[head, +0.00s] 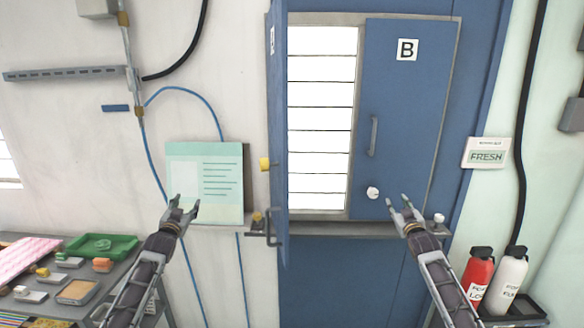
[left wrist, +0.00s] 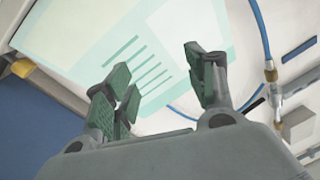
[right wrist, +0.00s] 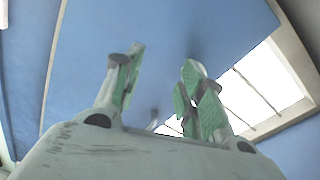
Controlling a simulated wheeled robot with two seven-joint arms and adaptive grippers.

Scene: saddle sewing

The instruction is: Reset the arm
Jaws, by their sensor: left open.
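My left gripper (head: 183,208) is raised in front of the light green notice board (head: 205,180) on the wall. Its fingers are apart and empty; the left wrist view shows them (left wrist: 165,85) with the board behind. My right gripper (head: 406,204) is raised in front of the blue door marked B (head: 412,110). Its fingers are apart with nothing between them in the right wrist view (right wrist: 160,85). Both forearms reach up from the lower edge of the head view.
An open blue door leaf (head: 278,150) stands edge-on between my arms. A ledge (head: 340,229) runs below the window. A cluttered table (head: 120,275) is at the lower left. Red (head: 478,272) and white (head: 507,280) bottles stand in a dark tray at the lower right.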

